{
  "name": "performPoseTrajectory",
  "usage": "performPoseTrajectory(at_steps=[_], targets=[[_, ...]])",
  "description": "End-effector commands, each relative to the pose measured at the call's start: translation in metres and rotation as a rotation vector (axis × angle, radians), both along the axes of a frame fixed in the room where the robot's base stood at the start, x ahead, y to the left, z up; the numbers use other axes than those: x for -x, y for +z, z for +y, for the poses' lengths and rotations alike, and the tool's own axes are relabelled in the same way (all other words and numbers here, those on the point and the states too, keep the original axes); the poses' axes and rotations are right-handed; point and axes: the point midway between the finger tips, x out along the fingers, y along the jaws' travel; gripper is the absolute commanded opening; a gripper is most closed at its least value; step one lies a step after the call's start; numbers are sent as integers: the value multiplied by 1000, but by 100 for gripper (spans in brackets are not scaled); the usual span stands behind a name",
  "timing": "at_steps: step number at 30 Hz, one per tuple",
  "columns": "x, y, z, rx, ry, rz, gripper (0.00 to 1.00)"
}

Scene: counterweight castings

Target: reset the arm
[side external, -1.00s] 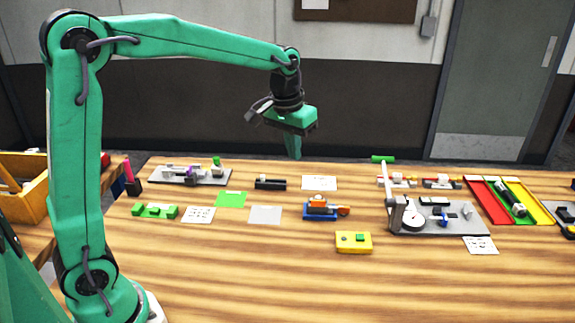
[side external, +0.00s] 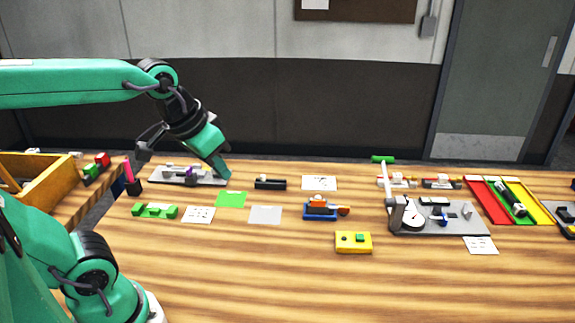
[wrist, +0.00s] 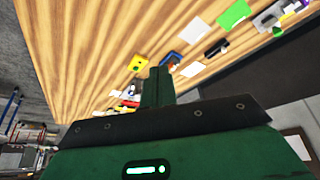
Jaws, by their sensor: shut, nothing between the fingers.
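My gripper (side external: 222,170) is shut and empty. In the side view it is tilted down and to the right, in front of or above the back left of the table, close to the grey fixture plate (side external: 205,180); I cannot tell the exact gap. In the wrist view my shut fingers (wrist: 157,85) stand up in the middle, with the wooden table (wrist: 80,50) beyond them. No object is held.
A green square (side external: 231,200), a black block (side external: 270,184) and a blue fixture (side external: 320,211) lie nearby. A yellow box (side external: 353,242) sits in front. A grey gauge plate (side external: 450,222) and a coloured tray (side external: 478,200) are at right. The front table is clear.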

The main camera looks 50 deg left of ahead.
Motion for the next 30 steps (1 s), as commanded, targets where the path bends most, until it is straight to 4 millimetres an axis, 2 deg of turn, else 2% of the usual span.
performPoseTrajectory(at_steps=[3,9,30], targets=[[20,-7,0,-7,-15,-30,0],[37,-16,-1,-13,-29,-60,0],[42,-19,-1,-15,-33,-66,0]])
